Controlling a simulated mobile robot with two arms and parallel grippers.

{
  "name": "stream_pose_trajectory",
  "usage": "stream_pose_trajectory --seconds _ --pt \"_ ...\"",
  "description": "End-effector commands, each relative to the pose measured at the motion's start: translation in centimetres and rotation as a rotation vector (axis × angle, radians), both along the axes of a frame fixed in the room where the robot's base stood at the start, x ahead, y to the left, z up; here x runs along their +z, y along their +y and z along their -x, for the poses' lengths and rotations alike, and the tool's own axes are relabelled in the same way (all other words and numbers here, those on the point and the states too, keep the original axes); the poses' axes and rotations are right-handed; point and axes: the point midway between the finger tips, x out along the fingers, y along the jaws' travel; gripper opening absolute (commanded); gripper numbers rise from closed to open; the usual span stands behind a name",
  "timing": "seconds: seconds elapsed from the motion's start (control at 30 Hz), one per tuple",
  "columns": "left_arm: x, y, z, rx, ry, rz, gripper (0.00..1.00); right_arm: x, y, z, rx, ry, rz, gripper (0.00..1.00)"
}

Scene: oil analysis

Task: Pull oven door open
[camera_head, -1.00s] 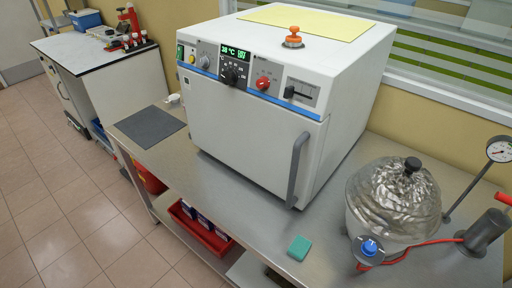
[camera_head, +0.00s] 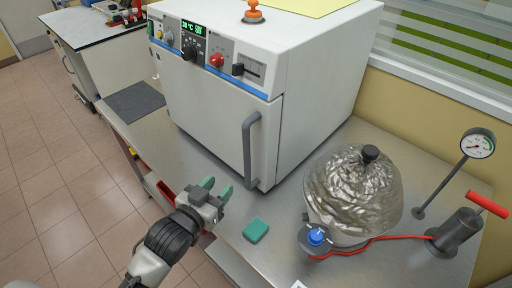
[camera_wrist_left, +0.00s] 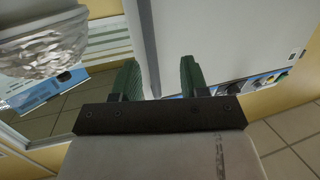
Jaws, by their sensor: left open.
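The white oven (camera_head: 222,105) stands on the metal bench with its door (camera_head: 205,120) closed. The door's grey vertical handle (camera_head: 248,150) is on the door's right side. My left gripper (camera_head: 216,190), with green fingers, is open and empty. In the head view it is in front of the oven, below and left of the handle, and apart from it. In the left wrist view the open fingers of my left gripper (camera_wrist_left: 155,80) point toward the oven (camera_wrist_left: 225,40). My right gripper is not in view.
A teal block (camera_head: 255,230) lies on the bench (camera_head: 285,255) near the gripper. A foil-covered vessel (camera_head: 350,190) with a blue knob, a red hose, a pump (camera_head: 458,232) and a gauge (camera_head: 477,144) stand to the right. A dark mat (camera_head: 133,102) lies left.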

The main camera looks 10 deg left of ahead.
Motion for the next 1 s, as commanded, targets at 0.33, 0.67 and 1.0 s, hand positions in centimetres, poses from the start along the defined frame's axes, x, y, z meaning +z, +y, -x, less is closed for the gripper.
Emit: stream_pose_trajectory --seconds 0.33,0.67,1.0 --pt "5.1 -1.8 -1.5 -0.054 -0.137 0.055 0.44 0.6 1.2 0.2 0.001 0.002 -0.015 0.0" --pt "5.1 -4.1 -7.2 -0.053 -0.135 0.052 0.44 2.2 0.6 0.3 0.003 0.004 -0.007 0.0" --pt "4.8 -5.1 -9.7 -0.053 -0.134 0.052 0.44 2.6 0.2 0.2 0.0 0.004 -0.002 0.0"
